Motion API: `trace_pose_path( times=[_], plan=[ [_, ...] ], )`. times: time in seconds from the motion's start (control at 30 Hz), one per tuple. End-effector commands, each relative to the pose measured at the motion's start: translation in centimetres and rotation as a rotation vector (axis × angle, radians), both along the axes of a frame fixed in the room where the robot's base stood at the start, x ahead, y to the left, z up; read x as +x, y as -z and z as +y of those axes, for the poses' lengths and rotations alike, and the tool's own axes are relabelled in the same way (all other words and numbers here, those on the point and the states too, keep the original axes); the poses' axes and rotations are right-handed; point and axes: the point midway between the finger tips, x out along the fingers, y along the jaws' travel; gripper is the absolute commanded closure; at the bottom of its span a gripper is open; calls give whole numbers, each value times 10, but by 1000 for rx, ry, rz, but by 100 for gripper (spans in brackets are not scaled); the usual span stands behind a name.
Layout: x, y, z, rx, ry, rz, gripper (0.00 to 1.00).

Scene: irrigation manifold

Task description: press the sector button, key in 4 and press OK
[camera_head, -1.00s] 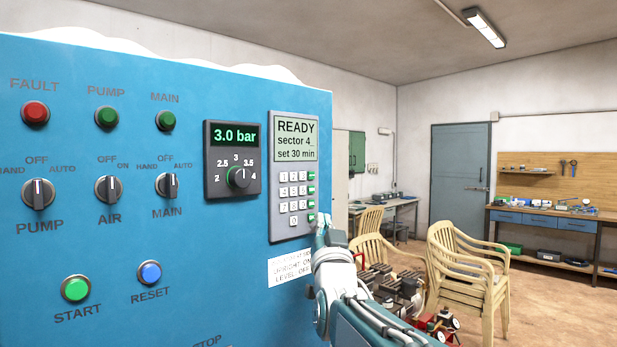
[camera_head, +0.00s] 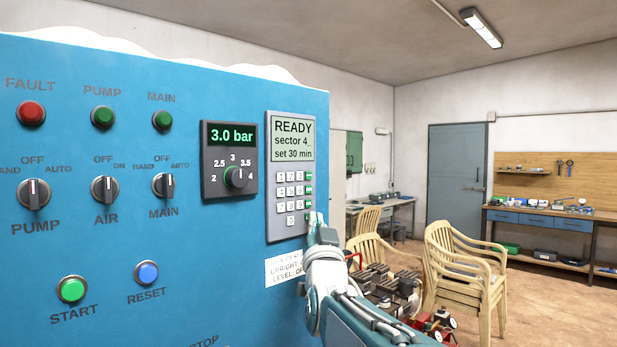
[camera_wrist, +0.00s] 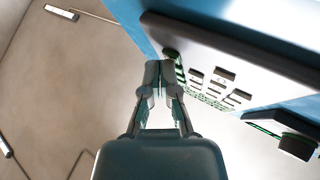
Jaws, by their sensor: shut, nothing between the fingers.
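The keypad unit (camera_head: 271,205) is on the right end of the blue panel. Its screen (camera_head: 293,139) reads "READY", "sector 4_" and "set 30 min". Below the screen are pale number keys (camera_head: 290,192) and a right-hand column of green keys (camera_head: 309,188). My gripper (camera_head: 316,220) is shut and empty at the lower right corner of the keypad, by the lowest green key. In the wrist view the fingertips (camera_wrist: 160,68) are close to the near end of the green key column (camera_wrist: 171,56). I cannot tell whether they touch a key. Key labels are too small to read.
Left of the keypad are a pressure dial (camera_head: 235,178) showing 3.0 bar, rotary switches, lamps, and START (camera_head: 71,289) and RESET (camera_head: 146,273) buttons. A white label (camera_head: 284,270) sits below the keypad. Plastic chairs (camera_head: 465,270) stand at right.

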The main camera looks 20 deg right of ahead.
Motion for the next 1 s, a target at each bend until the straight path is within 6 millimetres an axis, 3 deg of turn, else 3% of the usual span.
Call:
trace_pose_path(
  times=[0.53, 1.0],
  plan=[
    [2, 0, 1, 0, 0, 1, 100],
    [-11, 0, -5, 0, 0, 0, 100]
  ],
)
